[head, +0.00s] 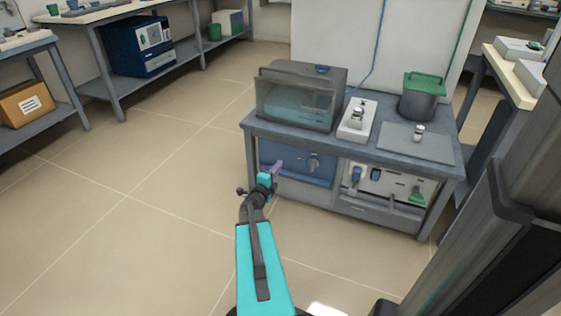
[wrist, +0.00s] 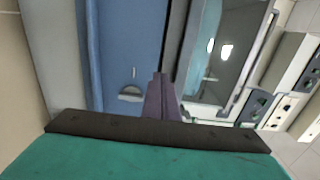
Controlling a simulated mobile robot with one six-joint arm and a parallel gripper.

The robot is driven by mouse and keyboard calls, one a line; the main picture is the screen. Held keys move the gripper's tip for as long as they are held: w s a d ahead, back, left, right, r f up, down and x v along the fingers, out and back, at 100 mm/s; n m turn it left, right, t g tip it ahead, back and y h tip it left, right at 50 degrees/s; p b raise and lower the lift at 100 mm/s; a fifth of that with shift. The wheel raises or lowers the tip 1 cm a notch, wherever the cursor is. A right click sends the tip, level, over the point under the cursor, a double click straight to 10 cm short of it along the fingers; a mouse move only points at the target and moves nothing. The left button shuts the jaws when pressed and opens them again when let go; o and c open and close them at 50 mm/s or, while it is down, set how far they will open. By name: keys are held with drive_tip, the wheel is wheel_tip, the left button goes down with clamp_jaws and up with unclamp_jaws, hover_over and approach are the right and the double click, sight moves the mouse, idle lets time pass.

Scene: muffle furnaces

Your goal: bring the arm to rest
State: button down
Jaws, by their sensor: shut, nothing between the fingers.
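My arm reaches forward from the bottom of the head view, with its turquoise link pointing at the workbench (head: 390,147). My gripper (head: 278,167) has purple fingers and is in front of the blue front panel (head: 300,168) under the bench top. The fingers are shut and empty. In the wrist view my gripper (wrist: 160,90) shows its closed fingers pointing at the blue panel (wrist: 130,45), with a grey round fitting (wrist: 130,95) beside them. I cannot tell whether the fingertips touch the panel.
A glass-fronted furnace-like box (head: 300,97), a white device (head: 357,120) and a grey pot with green lid (head: 422,97) stand on the bench. Shelves (head: 150,90) line the back left. A dark column (head: 500,240) fills the lower right. The left floor is clear.

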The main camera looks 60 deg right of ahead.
drive_tip(key=shift+a, duration=0.5)
drive_tip(key=shift+r, duration=0.1)
